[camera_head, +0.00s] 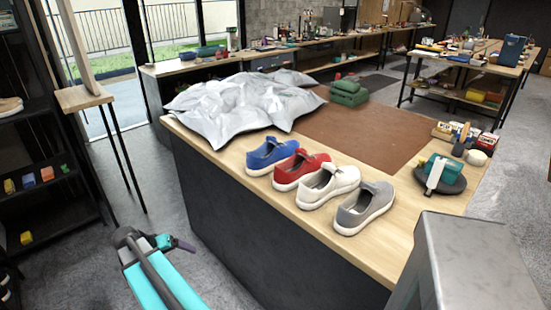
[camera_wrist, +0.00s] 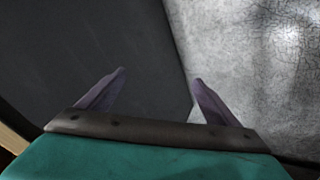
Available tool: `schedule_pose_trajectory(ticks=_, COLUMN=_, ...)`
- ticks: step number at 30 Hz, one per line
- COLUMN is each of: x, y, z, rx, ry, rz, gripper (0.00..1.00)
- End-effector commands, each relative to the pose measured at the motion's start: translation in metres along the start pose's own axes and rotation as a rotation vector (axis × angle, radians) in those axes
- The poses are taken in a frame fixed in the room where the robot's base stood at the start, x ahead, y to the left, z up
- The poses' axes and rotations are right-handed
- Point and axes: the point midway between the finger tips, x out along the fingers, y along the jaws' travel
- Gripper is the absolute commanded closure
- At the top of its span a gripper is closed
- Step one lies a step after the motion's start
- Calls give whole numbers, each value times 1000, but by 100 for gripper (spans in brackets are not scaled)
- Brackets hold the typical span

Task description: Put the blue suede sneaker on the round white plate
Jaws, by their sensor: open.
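The blue suede sneaker (camera_head: 271,154) stands upright on the wooden workbench near its left front edge, at the far left end of a row of shoes. My gripper (camera_head: 188,246) is low in front of the bench, left of and below the sneaker, apart from everything. In the wrist view my gripper (camera_wrist: 160,77) shows two purple fingers spread apart with nothing between them, over a dark panel and grey floor. I cannot make out a round white plate in either view.
A red sneaker (camera_head: 299,170), a white sneaker (camera_head: 328,186) and a grey sneaker (camera_head: 364,207) stand beside the blue one. A crumpled grey sheet (camera_head: 240,103) lies behind. A brown mat (camera_head: 370,137) is mostly bare. A dark round dish (camera_head: 452,187) holds teal and white items.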

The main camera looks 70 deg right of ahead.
Motion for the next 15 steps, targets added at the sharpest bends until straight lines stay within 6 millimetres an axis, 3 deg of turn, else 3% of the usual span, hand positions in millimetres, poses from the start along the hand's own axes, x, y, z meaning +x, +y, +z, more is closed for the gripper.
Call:
schedule_pose_trajectory(ticks=1, x=-2, y=15, z=-21, rx=51, ry=22, rz=16, gripper=15)
schedule_pose_trajectory(ticks=6, x=-12, y=71, z=-76, rx=213, ry=94, rz=73, gripper=15)
schedule_pose_trajectory(ticks=15, x=-40, y=186, z=-157, rx=500, ry=227, rz=181, gripper=15)
